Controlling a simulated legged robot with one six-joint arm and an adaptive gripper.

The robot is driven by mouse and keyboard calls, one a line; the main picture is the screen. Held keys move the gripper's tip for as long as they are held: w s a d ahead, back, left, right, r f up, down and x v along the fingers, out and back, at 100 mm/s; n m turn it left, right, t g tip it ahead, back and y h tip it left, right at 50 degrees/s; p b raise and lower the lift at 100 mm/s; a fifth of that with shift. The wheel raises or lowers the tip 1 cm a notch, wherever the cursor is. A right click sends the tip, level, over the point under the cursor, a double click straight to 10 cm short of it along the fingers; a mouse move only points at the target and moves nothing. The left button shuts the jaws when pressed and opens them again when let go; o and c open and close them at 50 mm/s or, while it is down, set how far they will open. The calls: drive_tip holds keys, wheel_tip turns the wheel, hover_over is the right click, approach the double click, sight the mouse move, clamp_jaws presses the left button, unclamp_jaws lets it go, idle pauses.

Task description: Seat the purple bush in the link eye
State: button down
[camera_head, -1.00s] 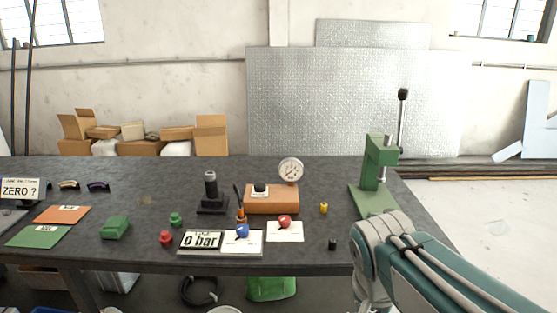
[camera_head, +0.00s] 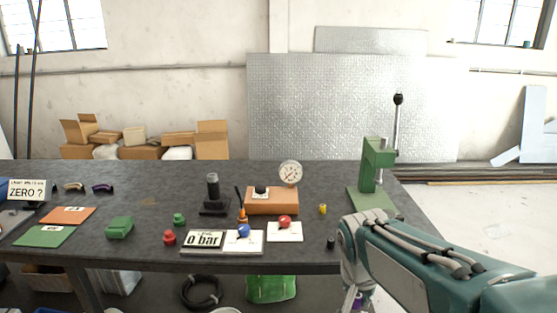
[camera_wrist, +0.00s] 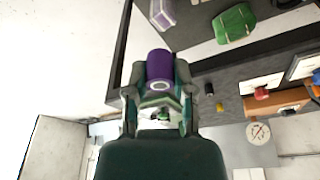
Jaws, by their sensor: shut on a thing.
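The purple bush (camera_wrist: 160,66) is a short purple cylinder with a pale ring on its near end. My gripper (camera_wrist: 160,84) is shut on it, one finger on each side, in the wrist view. In the head view only a bit of purple (camera_head: 357,300) shows at the bottom edge, below my arm and in front of the table's right part. The rest of the gripper is mostly hidden there. I cannot make out the link eye in either view.
The dark workbench (camera_head: 140,200) carries a green press (camera_head: 376,165), an orange block with a gauge (camera_head: 290,173), a black stand (camera_head: 213,190), cards and small coloured parts.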

drive_tip(key=w+f+n, duration=0.2)
drive_tip(key=w+f, duration=0.9)
drive_tip(key=w, duration=0.2)
wheel_tip(320, 180, down, 14)
drive_tip(key=n+y, duration=0.1)
drive_tip(key=n, duration=0.2)
drive_tip(key=shift+d+n+t, duration=0.2)
drive_tip(key=shift+n+t, duration=0.1)
